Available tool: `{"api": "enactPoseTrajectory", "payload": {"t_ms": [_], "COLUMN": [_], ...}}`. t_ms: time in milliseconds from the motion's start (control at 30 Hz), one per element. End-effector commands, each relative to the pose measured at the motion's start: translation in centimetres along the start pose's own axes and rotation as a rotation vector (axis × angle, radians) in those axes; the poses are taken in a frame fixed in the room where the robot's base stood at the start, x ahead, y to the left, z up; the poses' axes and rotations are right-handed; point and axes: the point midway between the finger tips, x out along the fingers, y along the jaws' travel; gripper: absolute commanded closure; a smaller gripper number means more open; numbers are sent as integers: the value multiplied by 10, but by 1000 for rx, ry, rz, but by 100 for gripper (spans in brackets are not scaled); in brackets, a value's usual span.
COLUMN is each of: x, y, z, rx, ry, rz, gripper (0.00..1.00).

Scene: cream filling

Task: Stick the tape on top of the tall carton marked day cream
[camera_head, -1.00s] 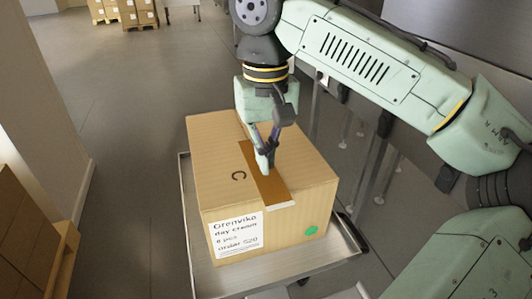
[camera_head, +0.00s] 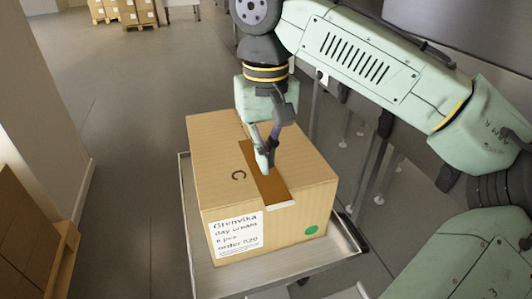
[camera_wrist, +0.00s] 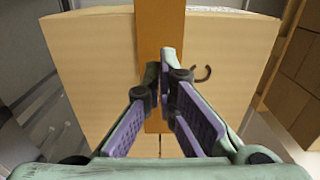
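The cardboard carton (camera_head: 315,175) has a white label (camera_head: 237,237) reading day cream. It stands upright on a metal surface and also shows in the wrist view (camera_wrist: 90,60). The brown tape strip (camera_head: 273,190) lies along the middle of its top, from back to front, with a small pale end at the front edge. The strip also shows in the wrist view (camera_wrist: 160,22). My gripper (camera_head: 266,165) points down at the strip, its fingertips together with nothing visible between them. The tips seem to touch the tape, but contact is not certain. The fingers hide part of the strip.
The metal cart top (camera_head: 200,275) has a raised rim and little free room around the carton. More boxes (camera_head: 25,235) stand at the left, and stacked boxes (camera_head: 125,12) stand far back. Open floor (camera_head: 120,110) lies left of the cart.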

Motion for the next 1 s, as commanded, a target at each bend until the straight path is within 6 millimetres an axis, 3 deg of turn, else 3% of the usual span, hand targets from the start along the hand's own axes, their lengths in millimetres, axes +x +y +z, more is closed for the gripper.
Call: {"api": "enactPoseTrajectory", "payload": {"t_ms": [1000], "x": [18], "y": [0], "z": [0], "rx": [0], "ry": [-1], "rz": [-1], "gripper": [100]}}
